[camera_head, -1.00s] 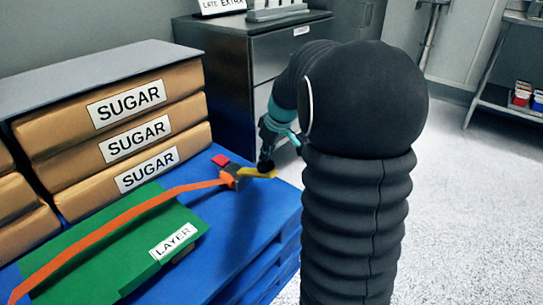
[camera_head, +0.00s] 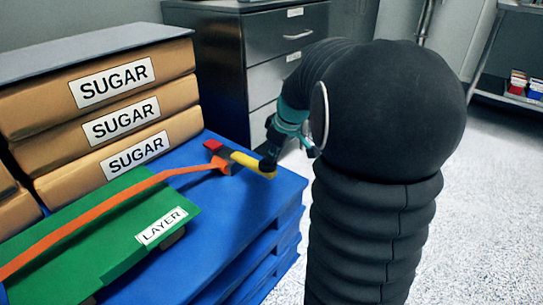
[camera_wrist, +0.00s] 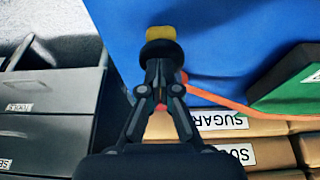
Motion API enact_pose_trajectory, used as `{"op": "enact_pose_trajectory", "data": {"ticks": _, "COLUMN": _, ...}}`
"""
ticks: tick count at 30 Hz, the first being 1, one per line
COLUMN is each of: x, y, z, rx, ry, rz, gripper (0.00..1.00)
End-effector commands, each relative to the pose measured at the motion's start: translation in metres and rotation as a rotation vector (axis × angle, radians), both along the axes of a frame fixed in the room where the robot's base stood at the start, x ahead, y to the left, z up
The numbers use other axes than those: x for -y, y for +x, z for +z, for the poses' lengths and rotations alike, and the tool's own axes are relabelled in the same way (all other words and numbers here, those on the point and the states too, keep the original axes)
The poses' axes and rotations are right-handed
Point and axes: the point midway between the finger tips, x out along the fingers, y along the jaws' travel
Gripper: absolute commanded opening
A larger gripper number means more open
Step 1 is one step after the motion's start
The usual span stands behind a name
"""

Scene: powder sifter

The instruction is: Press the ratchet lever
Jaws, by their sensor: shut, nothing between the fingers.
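The ratchet lever (camera_head: 246,160) is a yellow bar sticking out from a dark ratchet body (camera_head: 224,161) on the blue pallet. An orange strap (camera_head: 110,207) runs into the ratchet, and a small red piece (camera_head: 213,145) sits beside it. My gripper (camera_head: 268,165) is shut and empty, with its dark tip over the lever's outer end. In the wrist view, the yellow lever end (camera_wrist: 161,33) shows just beyond the tip of my gripper (camera_wrist: 160,52). The tip hides part of the lever, and I cannot tell whether they touch.
Stacked sugar bags (camera_head: 115,125) stand behind and left of the ratchet. A green block (camera_head: 100,230) labelled LAYER lies under the strap. A dark drawer cabinet (camera_head: 285,60) stands behind. Blue pallet surface (camera_head: 220,215) in front of the lever is bare.

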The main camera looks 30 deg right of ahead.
Motion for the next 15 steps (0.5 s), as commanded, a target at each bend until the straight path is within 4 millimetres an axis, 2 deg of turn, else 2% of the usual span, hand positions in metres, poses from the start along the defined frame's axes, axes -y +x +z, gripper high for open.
{"op": "enact_pose_trajectory", "data": {"ticks": 1, "x": 0.0005, "y": -0.0044, "z": -0.0088, "rx": -0.019, "ry": 0.003, "rz": 0.001, "gripper": 0.0}}
{"op": "enact_pose_trajectory", "data": {"ticks": 9, "x": 0.0013, "y": -0.0055, "z": -0.011, "rx": -0.025, "ry": 0.004, "rz": 0.001, "gripper": 0.0}}
{"op": "enact_pose_trajectory", "data": {"ticks": 15, "x": 0.001, "y": -0.0051, "z": -0.0021, "rx": -0.023, "ry": 0.003, "rz": 0.001, "gripper": 0.0}}
